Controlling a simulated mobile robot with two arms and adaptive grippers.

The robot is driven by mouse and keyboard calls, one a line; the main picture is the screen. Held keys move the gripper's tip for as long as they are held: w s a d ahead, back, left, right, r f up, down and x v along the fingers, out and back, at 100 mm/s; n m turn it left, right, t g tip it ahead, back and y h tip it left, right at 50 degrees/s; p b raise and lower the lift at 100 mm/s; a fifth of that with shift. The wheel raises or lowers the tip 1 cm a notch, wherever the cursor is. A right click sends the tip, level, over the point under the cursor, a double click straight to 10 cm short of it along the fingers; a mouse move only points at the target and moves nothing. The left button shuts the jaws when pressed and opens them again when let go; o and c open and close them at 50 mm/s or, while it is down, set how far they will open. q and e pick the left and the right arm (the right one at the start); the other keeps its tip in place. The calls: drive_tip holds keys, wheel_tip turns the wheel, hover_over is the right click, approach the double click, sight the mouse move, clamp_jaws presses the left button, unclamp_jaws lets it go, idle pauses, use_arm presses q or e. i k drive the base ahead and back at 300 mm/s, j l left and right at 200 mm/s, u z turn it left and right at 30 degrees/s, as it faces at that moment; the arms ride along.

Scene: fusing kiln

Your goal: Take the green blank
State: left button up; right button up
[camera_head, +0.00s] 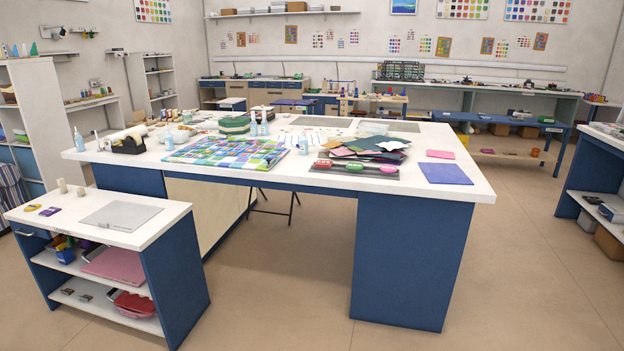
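A dark flat holder (340,170) lies at the front edge of the large white-topped table (310,181). On it, a small green rounded piece (355,165) sits between two pinkish-red ones, a left one (322,164) and a right one (388,169). The green piece may be the green blank; it is too small to be sure. Behind it lies a fanned pile of dark and green sheets (371,146). A dark green stack (234,125) stands at the back left of the tabletop. Neither of my grippers is in view.
A colourful patchwork panel (226,152) and a bottle (303,145) stand left of the holder. A purple sheet (444,173) and a pink sheet (440,154) lie to its right. A low white-topped shelf unit (75,222) stands front left. The floor (530,265) at right is clear.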

sight(356, 166)
drive_tip(key=i+j+u, duration=0.3)
drive_tip(key=i, duration=0.55)
drive_tip(key=i+l+u, duration=0.1)
drive_tip(key=i+u, duration=0.2)
drive_tip(key=i, duration=0.6)
